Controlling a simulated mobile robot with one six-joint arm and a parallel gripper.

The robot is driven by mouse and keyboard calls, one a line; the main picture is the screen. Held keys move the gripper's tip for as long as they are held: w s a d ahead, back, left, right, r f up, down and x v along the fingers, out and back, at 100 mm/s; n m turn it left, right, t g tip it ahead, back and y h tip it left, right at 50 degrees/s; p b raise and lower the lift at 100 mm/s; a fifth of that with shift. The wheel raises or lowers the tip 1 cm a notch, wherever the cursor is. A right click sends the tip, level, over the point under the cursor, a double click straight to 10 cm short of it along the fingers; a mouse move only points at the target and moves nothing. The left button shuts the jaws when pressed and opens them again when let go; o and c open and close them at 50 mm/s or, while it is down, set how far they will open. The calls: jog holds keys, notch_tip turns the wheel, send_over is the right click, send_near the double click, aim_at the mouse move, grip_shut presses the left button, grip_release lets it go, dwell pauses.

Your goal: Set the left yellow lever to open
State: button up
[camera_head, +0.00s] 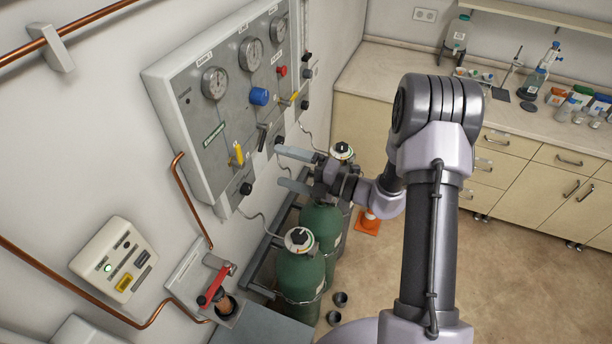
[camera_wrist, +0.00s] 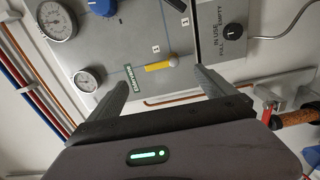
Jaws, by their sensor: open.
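The left yellow lever (camera_head: 237,155) is on the lower left of the grey wall panel (camera_head: 196,132), beside a green label. In the head view it looks roughly upright along the panel. In the wrist view the yellow lever (camera_wrist: 160,66) lies sideways in the picture, beyond and between my two fingertips. My gripper (camera_head: 280,167) is open and empty, to the right of the lever in the head view and apart from the panel. Its fingers also show in the wrist view (camera_wrist: 162,80), spread wide. No contact with the lever shows.
A second yellow lever (camera_head: 292,97) is farther right on the panel, near a blue knob (camera_head: 259,96) and a black lever (camera_head: 262,136). Green gas cylinders (camera_head: 299,275) stand below my gripper. A red-handled valve (camera_head: 214,288) is at lower left.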

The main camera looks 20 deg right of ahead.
jog(key=v, duration=0.6)
jog(key=shift+b, duration=0.3)
jog(key=s+a+f+n+g+h+b, duration=0.1)
jog(key=s+a+f+n+g+b, duration=0.2)
jog(key=s+a+n+g+b, duration=0.45)
jog(key=s+a+f+n+g+h+b, duration=0.1)
jog(key=s+a+f+n+g+b, duration=0.2)
jog(key=s+n+b, duration=0.65)
jog(key=s+d+f+n+t+h+b, duration=0.2)
jog(key=f+n+h+b, duration=0.3)
jog(key=n, duration=0.6)
jog(key=s+d+f+n+t+h+b, duration=0.3)
jog(key=s+f+n+h+b, duration=0.2)
jog(key=n+b, duration=0.4)
jog(key=n, duration=0.2)
jog(key=shift+f+n+b, duration=0.3)
jog(key=shift+f, duration=0.1)
